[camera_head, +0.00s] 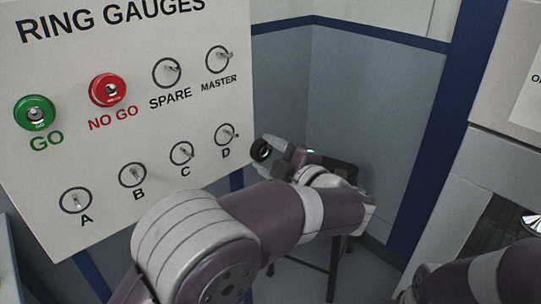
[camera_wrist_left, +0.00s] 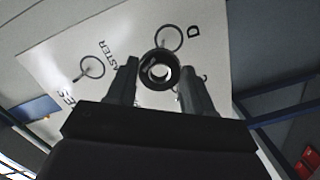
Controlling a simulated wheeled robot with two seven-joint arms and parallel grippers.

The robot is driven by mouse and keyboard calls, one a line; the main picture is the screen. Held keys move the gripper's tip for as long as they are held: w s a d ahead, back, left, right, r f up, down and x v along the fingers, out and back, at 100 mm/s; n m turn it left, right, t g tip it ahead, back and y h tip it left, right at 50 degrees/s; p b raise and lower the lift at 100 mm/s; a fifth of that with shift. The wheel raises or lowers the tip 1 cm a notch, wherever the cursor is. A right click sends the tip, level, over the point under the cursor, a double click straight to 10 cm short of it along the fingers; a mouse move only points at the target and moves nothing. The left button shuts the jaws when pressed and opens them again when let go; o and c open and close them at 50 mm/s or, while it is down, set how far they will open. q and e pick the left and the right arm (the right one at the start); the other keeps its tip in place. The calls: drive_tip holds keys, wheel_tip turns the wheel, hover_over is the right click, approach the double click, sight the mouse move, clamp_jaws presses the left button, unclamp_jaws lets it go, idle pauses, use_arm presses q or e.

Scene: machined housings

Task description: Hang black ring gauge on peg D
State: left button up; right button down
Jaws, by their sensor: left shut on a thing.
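The black ring gauge (camera_head: 260,150) is held at the tips of my left gripper (camera_head: 274,150), to the right of and slightly below peg D (camera_head: 226,133) in the head view. In the left wrist view the ring gauge (camera_wrist_left: 158,55) sits between the two fingers of my left gripper (camera_wrist_left: 158,76), its bore facing the camera. The circle marked D (camera_wrist_left: 168,38) shows just above it there. The ring is off the peg, and peg D is bare. The exact gap between ring and board cannot be told. My right gripper is not in view.
The white board (camera_head: 120,235) carries a green GO ring (camera_head: 35,113) and a red NO GO ring (camera_head: 108,90) on pegs. The SPARE (camera_head: 168,72), MASTER (camera_head: 220,60), A (camera_head: 76,201), B (camera_head: 132,175) and C (camera_head: 182,153) pegs are empty. A dark stand (camera_head: 340,185) is behind my left wrist.

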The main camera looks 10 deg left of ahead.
use_arm(q)
drive_tip(key=x, duration=1)
drive_tip(key=shift+s+a, duration=0.3)
drive_tip(key=shift+a, duration=0.1)
drive_tip(key=shift+f, duration=0.1)
idle(0.4)
drive_tip(key=o, duration=1.2)
drive_tip(key=shift+o, duration=0.2)
